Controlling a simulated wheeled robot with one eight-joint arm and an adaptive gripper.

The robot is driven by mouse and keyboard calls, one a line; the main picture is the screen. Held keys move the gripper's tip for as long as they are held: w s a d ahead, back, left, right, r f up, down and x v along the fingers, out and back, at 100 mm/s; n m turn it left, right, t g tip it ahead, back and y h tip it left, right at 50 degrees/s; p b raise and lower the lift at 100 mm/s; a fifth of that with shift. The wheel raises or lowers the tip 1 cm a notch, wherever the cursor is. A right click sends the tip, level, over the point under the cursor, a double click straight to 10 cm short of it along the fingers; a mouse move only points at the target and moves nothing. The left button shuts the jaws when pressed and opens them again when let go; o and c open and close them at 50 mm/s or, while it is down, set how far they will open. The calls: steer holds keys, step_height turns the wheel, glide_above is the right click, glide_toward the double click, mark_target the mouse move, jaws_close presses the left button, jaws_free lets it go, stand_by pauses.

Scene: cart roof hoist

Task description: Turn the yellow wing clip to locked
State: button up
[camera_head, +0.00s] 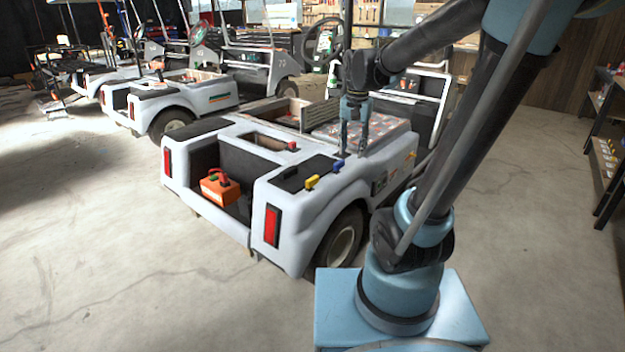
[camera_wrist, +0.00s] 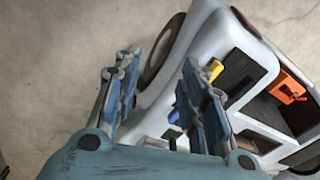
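The yellow wing clip (camera_head: 312,182) sits on the rear right corner of the white cart, at the edge of a dark panel. In the wrist view the yellow clip (camera_wrist: 215,70) lies just to the right of the right finger, outside the gap. My gripper (camera_head: 353,148) points down above the cart's right side, to the right of and beyond the clip. In the wrist view my gripper (camera_wrist: 158,65) is open with nothing between its fingers. A blue clip (camera_head: 339,166) is nearer to it, partly hidden by a finger in the wrist view.
A red clip (camera_head: 292,146) sits farther along the cart top. An orange box (camera_head: 220,188) stands in the cart's open rear bay. The white cart (camera_head: 345,190) has a wheel below its right side. Other carts stand behind left; shelves (camera_head: 607,150) are at right. Open floor lies in front.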

steer(key=w+a+m, duration=0.2)
steer(key=w+a, duration=0.5)
steer(key=w, duration=0.1)
steer(key=m+g, duration=0.1)
glide_above(312, 178)
step_height(312, 178, down, 3)
steer(key=f, duration=1.6)
steer(key=shift+s+f, duration=0.2)
steer(key=shift+f, duration=0.1)
steer(key=shift+c, duration=0.3)
jaws_close()
steer(key=shift+d, duration=0.1)
